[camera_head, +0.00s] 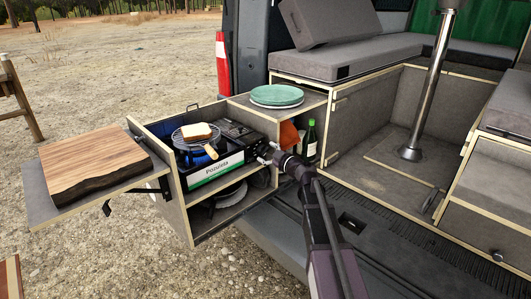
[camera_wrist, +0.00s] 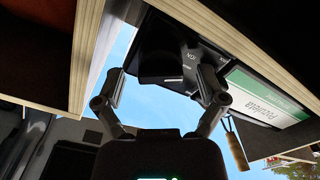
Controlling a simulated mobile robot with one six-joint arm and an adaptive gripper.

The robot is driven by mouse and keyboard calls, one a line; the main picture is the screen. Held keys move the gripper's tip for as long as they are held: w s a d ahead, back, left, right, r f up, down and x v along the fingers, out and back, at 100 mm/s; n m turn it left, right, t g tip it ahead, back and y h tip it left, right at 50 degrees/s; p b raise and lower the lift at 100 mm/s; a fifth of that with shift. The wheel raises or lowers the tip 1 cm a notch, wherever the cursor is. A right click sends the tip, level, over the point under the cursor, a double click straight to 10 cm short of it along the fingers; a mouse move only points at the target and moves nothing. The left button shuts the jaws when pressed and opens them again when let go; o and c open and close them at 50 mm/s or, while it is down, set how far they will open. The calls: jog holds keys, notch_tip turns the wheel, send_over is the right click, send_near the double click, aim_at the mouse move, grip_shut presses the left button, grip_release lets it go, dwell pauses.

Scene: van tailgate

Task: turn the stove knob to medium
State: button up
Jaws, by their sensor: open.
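The camping stove (camera_head: 232,132) sits in the pulled-out box, with a white and green label (camera_head: 213,172) on its front. Its label (camera_wrist: 262,98) also shows upside down in the wrist view. A dark knob-like block (camera_wrist: 160,66) with a short white mark stands beside small white lettering. In the head view the knob is too small to make out. My gripper (camera_head: 266,154) is at the stove's right front end. In the wrist view my gripper (camera_wrist: 161,84) is open, one finger on either side of the dark block. I cannot tell whether they touch it.
Bread (camera_head: 197,131) lies on a round wire rack over the burner. Green plates (camera_head: 276,95) and a green bottle (camera_head: 310,138) stand to the right. Wooden box edges (camera_wrist: 86,50) are close to my gripper. A board (camera_head: 92,166) lies on the left side shelf.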

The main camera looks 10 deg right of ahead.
jog(key=shift+w+a, duration=0.15)
jog(key=shift+w, duration=0.1)
jog(key=c, duration=1.1)
jog(key=shift+c, duration=0.2)
jog(key=shift+m, duration=0.3)
jog(key=m, duration=0.4)
jog(key=shift+m, duration=0.4)
jog(key=m, duration=0.5)
jog(key=shift+m, duration=0.3)
